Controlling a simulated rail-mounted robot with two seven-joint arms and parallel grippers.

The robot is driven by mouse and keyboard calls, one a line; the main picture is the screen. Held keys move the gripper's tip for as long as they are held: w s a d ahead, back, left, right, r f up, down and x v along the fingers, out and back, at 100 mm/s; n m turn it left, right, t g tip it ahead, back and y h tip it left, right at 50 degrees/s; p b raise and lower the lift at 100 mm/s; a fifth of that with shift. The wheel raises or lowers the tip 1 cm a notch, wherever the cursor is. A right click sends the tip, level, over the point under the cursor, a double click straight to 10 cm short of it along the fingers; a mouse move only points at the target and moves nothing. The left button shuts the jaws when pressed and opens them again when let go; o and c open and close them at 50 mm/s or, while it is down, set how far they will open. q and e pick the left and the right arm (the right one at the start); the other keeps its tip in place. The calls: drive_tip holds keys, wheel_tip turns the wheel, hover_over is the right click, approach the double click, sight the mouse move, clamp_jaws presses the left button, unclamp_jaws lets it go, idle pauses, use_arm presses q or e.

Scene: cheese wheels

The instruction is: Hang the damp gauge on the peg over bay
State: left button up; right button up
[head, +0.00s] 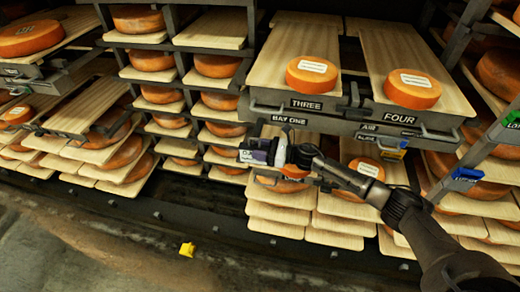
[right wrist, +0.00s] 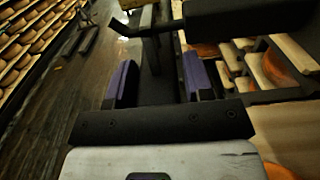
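My right gripper (head: 255,152) is at the front of the shelving, just under the plate reading BAY ONE (head: 290,120). In the right wrist view its two purple-padded fingers (right wrist: 160,82) stand apart. A dark shape shows between and beyond them; I cannot tell whether it is part of the rack. Small pale, lettered patches show at the gripper in the head view, too small to read. I cannot make out the damp gauge or its peg for certain in either view. My left gripper is not in view.
Boards THREE (head: 299,50) and FOUR (head: 430,50) each carry an orange cheese wheel (head: 311,77). Stacked boards and wheels fill the racks around. A small yellow object (head: 187,249) sits at the floor's edge. A blue clip (head: 467,173) is on the right rack.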

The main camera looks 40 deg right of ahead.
drive_tip(key=o, duration=0.3)
drive_tip(key=shift+b+v, duration=0.35)
drive_tip(key=shift+v, duration=6.55)
drive_tip(key=shift+a, duration=0.1)
